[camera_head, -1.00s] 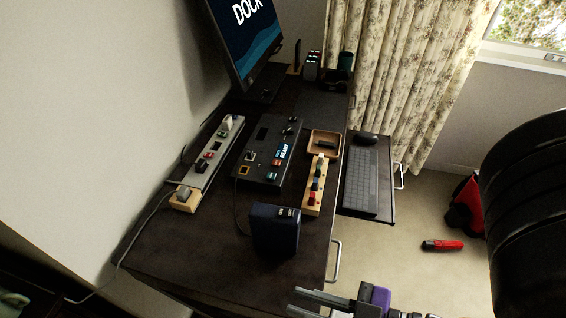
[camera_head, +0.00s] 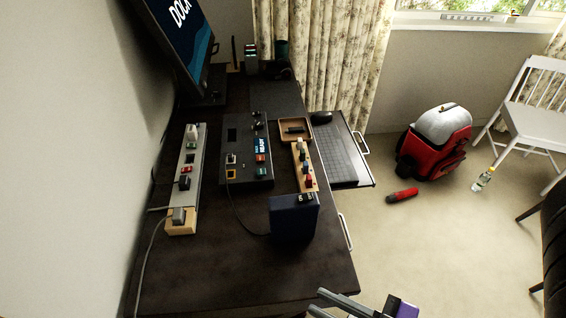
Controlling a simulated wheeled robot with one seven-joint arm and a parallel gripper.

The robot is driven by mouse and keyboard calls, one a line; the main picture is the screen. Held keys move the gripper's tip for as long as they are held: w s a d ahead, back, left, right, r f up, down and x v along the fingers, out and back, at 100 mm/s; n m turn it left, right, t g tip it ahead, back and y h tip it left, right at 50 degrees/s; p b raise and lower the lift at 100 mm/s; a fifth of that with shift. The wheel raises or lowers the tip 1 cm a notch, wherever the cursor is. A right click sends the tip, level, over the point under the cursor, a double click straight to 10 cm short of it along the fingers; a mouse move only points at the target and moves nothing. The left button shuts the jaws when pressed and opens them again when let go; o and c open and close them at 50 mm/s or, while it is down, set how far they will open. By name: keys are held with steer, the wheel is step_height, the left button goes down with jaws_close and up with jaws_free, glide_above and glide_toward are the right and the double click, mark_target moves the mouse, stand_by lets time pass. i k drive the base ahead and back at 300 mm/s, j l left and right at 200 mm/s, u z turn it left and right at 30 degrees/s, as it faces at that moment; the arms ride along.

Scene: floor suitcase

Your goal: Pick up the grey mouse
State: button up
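A dark mouse (camera_head: 321,118) sits at the far end of the pulled-out keyboard tray (camera_head: 366,178), beyond the keyboard (camera_head: 334,153). It looks nearly black in this light. My gripper (camera_head: 330,305) is at the bottom edge of the view, near the desk's front right corner, far from the mouse. Its two grey fingers are apart with nothing seen between them; the lower one is partly cut off by the frame.
The dark desk (camera_head: 240,285) holds a power strip (camera_head: 187,165), a black control box (camera_head: 246,150), a navy box (camera_head: 294,217) and a monitor (camera_head: 175,40). A red suitcase (camera_head: 437,145), a red tool (camera_head: 402,196) and a bottle (camera_head: 484,180) are on the floor.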

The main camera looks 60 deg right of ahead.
mark_target(323, 117)
steer(key=j+z, duration=0.25)
steer(key=k+j+z, duration=0.25)
steer(key=j, duration=0.2)
steer(key=j+z, duration=0.25)
steer(key=j, duration=0.15)
steer(key=k+j+z, duration=0.4)
steer(key=i+l+z, duration=0.85)
steer(key=i, duration=0.3)
steer(key=i+z, duration=0.3)
steer(key=i+l+u, duration=0.1)
steer(key=i+u, duration=0.35)
steer(key=i+l+u, duration=0.3)
steer(key=u, duration=0.15)
steer(key=i+l+u, duration=0.7)
steer(key=l+u, duration=0.25)
